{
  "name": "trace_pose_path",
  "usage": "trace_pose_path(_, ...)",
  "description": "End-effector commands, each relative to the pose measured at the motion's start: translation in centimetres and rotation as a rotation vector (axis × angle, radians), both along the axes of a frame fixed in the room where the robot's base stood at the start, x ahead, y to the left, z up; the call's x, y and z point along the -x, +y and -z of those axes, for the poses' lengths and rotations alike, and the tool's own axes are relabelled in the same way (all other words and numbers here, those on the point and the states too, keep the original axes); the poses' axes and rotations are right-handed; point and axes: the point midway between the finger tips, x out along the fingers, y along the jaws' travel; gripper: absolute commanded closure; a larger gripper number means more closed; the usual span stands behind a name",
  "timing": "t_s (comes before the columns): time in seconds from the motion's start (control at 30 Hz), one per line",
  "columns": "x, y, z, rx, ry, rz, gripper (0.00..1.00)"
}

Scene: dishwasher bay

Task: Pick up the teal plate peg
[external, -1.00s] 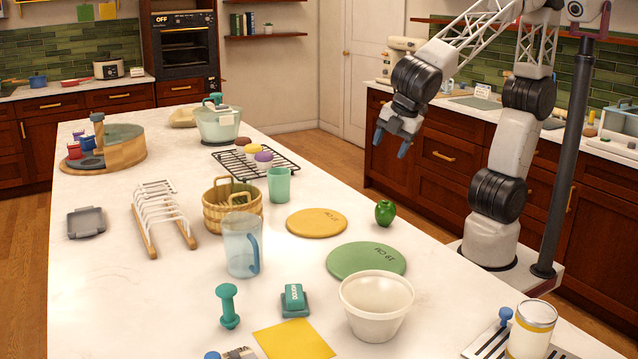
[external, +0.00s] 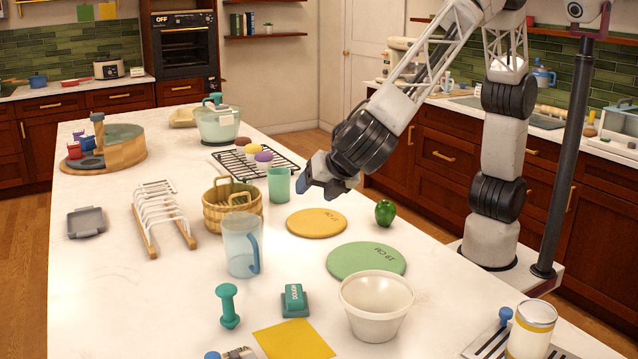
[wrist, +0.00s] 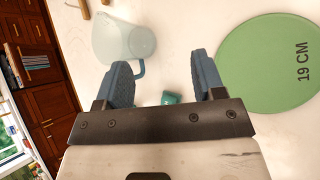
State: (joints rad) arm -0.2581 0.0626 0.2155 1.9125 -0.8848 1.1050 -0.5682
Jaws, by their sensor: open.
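My gripper (external: 317,190) is in the air over the middle of the counter, well apart from the peg. In the wrist view its two blue fingers (wrist: 165,68) are spread with nothing held. A small teal thing (wrist: 172,97) shows between them, far below, partly hidden by the gripper; I cannot tell whether it is the peg or the teal block.
A green disc (external: 366,262), yellow disc (external: 316,223) and green pepper (external: 385,213) are behind. Counter left of the peg is clear.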

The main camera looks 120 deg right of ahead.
Motion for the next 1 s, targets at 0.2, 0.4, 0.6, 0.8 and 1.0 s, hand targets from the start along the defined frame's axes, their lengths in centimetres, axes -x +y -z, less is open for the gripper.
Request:
trace_pose_path(0.2, -5.4, 3.0, 2.4, 0.122, 0.064, -0.137, 0.37)
trace_pose_path(0.4, -9.9, 6.0, 5.0, 0.238, 0.121, -0.258, 0.37)
trace_pose_path(0.6, -14.2, 9.4, 7.7, 0.355, 0.174, -0.376, 0.37)
trace_pose_path(0.8, -17.9, 12.8, 10.8, 0.469, 0.224, -0.481, 0.37)
trace_pose_path(1.0, -20.1, 15.1, 12.8, 0.546, 0.254, -0.550, 0.37)
